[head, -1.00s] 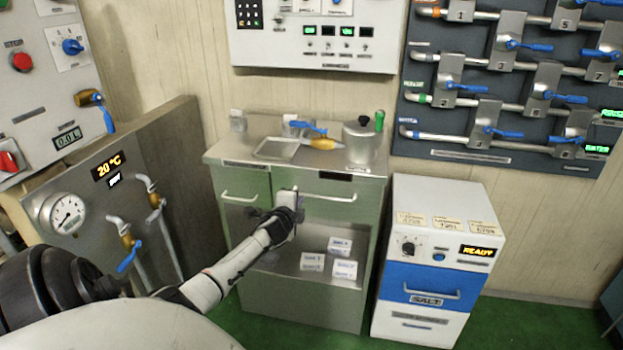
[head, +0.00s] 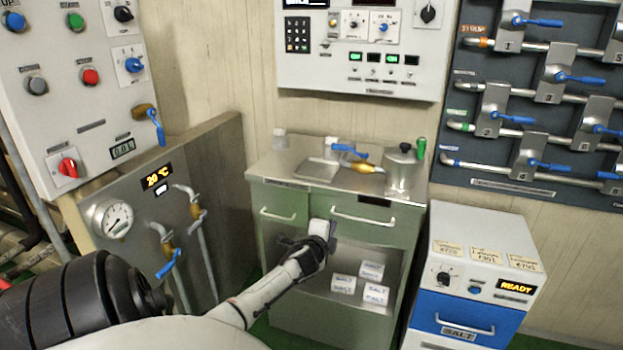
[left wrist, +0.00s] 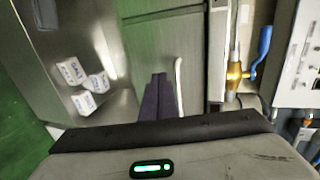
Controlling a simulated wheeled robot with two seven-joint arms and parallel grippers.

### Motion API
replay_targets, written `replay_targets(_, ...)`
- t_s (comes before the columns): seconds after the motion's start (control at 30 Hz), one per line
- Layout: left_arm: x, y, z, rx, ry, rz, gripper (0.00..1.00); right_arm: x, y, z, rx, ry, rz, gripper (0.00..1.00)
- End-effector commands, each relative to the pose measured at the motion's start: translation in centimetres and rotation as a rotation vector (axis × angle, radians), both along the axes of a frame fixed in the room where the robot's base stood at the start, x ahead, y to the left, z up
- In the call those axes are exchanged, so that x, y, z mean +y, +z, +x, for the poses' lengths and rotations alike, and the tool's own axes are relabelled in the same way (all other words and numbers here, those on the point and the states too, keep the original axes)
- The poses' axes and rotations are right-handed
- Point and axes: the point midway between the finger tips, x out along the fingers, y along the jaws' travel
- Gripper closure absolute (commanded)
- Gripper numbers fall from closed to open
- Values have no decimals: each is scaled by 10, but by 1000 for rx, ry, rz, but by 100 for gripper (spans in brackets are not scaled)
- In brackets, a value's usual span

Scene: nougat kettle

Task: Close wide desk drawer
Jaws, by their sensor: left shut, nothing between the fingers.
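The wide desk drawer (head: 385,233) is the right-hand green front under the steel top, with a long pale bar handle (head: 364,217). I cannot tell whether a small gap remains behind its front. My left gripper (head: 327,232) is in front of its lower left part, left of and below the handle. In the left wrist view the dark fingers (left wrist: 158,97) are together and empty, beside the pale handle (left wrist: 179,85). Whether they touch the front is unclear. My right gripper is not in view.
A narrow drawer (head: 280,204) is to the left. White salt packs (head: 372,270) lie on the open shelf below. A pot (head: 403,168) and a tray (head: 317,168) stand on top. A blue-fronted salt unit (head: 465,312) stands right, a valve panel (head: 140,215) left.

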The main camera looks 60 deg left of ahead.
Motion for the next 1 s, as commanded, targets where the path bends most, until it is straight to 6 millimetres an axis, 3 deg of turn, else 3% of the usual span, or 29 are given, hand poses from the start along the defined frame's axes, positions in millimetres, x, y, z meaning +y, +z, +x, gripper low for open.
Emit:
replay_targets(0.4, -44, 22, -60, 3, 0, -1, 100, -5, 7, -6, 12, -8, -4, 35)
replay_targets(0.87, -54, 26, -72, 2, 0, -2, 100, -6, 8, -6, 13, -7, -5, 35)
replay_targets(1.0, -75, 8, -76, 4, -19, -66, 100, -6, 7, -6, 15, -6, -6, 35)
